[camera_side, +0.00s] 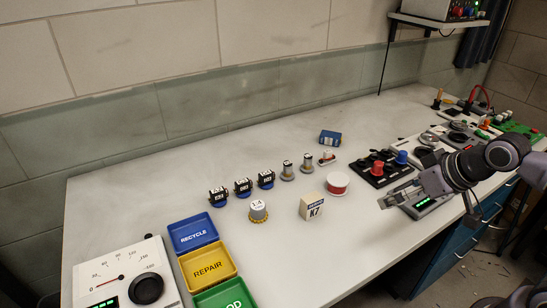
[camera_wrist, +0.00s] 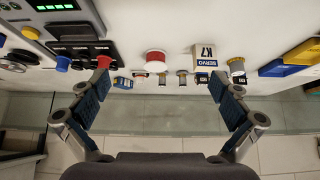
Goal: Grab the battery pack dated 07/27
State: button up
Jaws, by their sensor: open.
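My gripper (camera_side: 428,211) is open and empty at the right, above the bench's front side and well apart from the blocks. In the wrist view, my gripper (camera_wrist: 159,72) shows its two fingers spread wide, with nothing between the pads.
A white K7 servo box (camera_side: 312,207), a red-and-white spool (camera_side: 337,183), a capped jar (camera_side: 258,211) and small metal cylinders (camera_side: 287,170) stand mid-bench. A blue box (camera_side: 330,138) lies behind. A black panel with knobs (camera_side: 375,176) is near my gripper. RECYCLE (camera_side: 215,229) and REPAIR (camera_side: 232,272) trays are left.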

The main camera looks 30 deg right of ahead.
jog(key=w+d+r+n+g, duration=0.1)
jog(key=w+d+r+n, duration=0.1)
jog(key=w+r+n, duration=0.55)
jog(key=n+g+h, duration=0.3)
jog(key=n, duration=1.6)
send_over(332, 134)
jog(key=s+a, duration=0.2)
jog(key=a, duration=0.1)
notch_tip(332, 134, down, 10)
jog(key=shift+m+h, duration=0.25)
jog(key=shift+h, duration=0.05)
jog(key=shift+s+x, duration=0.15)
jog(key=shift+x, duration=2.3)
jog(key=shift+s+x, duration=0.15)
jog(key=shift+x, duration=2.3)
jog(key=shift+f, duration=0.1)
jog(key=c, duration=1.3)
